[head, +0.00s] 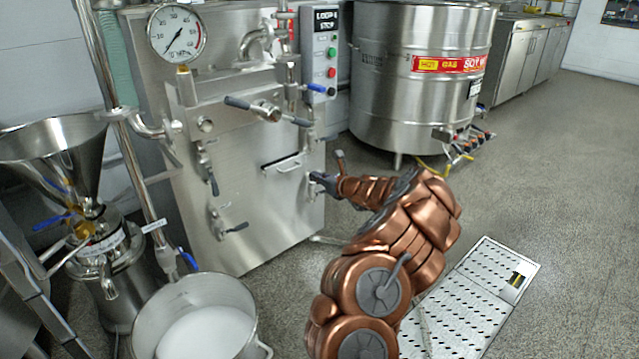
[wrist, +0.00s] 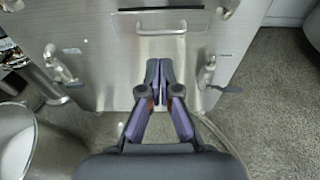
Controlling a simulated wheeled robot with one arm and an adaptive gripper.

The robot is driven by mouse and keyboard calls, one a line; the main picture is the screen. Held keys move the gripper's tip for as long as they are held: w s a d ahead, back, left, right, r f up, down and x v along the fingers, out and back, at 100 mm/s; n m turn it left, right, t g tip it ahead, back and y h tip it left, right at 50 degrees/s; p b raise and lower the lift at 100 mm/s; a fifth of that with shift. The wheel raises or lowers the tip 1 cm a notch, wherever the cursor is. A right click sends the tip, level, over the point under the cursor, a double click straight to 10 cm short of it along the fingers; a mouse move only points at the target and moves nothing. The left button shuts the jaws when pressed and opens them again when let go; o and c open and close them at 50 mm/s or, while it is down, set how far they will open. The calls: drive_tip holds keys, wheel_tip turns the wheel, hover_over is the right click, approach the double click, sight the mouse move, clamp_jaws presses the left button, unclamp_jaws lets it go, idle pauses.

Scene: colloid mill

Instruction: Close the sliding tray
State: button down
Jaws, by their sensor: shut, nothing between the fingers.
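The steel cabinet has a small front panel with a bar handle (head: 288,165) and a dark slot line above it; this looks like the sliding tray. In the wrist view, the tray front (wrist: 128,24) is at the top centre, with its bar handle (wrist: 162,29) on it. I cannot tell how far it stands out from the cabinet. My gripper (head: 318,180) is in front of the cabinet, to the right of and a little below the handle in the head view. In the wrist view, my gripper (wrist: 159,66) is shut and empty, its fingertips below the handle and apart from it.
Latches (wrist: 207,72) (wrist: 62,70) flank the tray on the cabinet face. A steel pot (head: 208,300) with white contents and a funnel mill (head: 55,150) stand at the left. A large steel drum (head: 400,90) is behind at right. The floor at right is open, with a perforated plate (head: 465,310).

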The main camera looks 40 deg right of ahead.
sight(293, 169)
drive_tip(key=b+x, duration=0.3)
drive_tip(key=x, duration=0.7)
drive_tip(key=shift+b, duration=0.3)
drive_tip(key=shift+w, duration=0.15)
